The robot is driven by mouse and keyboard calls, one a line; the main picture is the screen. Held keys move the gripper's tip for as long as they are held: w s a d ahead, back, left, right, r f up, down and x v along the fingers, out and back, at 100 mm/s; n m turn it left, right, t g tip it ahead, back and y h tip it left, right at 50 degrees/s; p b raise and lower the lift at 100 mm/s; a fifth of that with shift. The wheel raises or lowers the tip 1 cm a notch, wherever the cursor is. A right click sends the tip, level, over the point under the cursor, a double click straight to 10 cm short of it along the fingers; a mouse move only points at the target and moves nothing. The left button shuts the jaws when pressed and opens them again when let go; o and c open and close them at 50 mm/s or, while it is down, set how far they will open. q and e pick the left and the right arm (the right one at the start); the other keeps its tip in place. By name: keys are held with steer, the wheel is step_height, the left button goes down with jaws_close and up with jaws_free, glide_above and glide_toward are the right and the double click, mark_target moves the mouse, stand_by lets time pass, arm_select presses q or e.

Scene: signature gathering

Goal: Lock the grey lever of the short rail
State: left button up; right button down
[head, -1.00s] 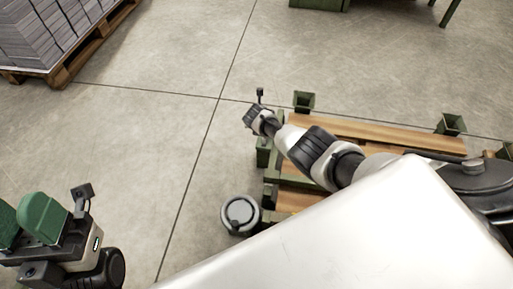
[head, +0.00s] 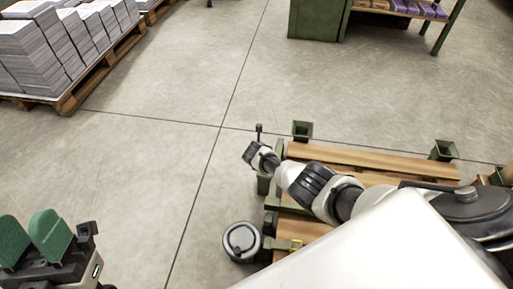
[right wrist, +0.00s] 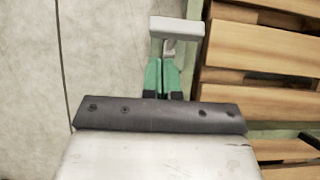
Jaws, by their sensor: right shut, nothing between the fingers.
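In the right wrist view, a light grey T-shaped lever (right wrist: 177,27) stands on a stem just beyond my right gripper (right wrist: 162,76). Its green fingertips are shut with nothing between them and lie close to the stem; I cannot tell whether they touch. In the head view the right wrist is over the left end of a slatted wooden rack (head: 372,160); its fingertips and the lever are hidden there. The short rail is not clearly identifiable. My left gripper (head: 32,238) is at the lower left, its green fingers apart and empty.
A grey round canister (head: 241,241) stands beside the rack. Paper stacks (head: 62,45) lie on pallets at upper left. The floor between is clear.

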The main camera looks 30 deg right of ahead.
arm_select(q)
steer(key=w+f+g+y+p, duration=0.45)
steer(key=w+f+g, duration=0.35)
steer(key=f+g, duration=0.3)
steer(key=s+a+f+g+y+p, duration=0.3)
steer(key=s+f+g, duration=0.7)
steer(key=g, duration=0.4)
steer(key=shift+s+a+f+n+y+p, duration=0.15)
steer(key=shift+s+a+n+y+p, duration=0.2)
steer(key=shift+a+p, duration=0.45)
arm_select(e)
steer(key=w+d+r+v, duration=0.1)
steer(key=v, duration=0.8)
steer(key=shift+r, duration=0.25)
steer(key=shift+w+a, duration=0.15)
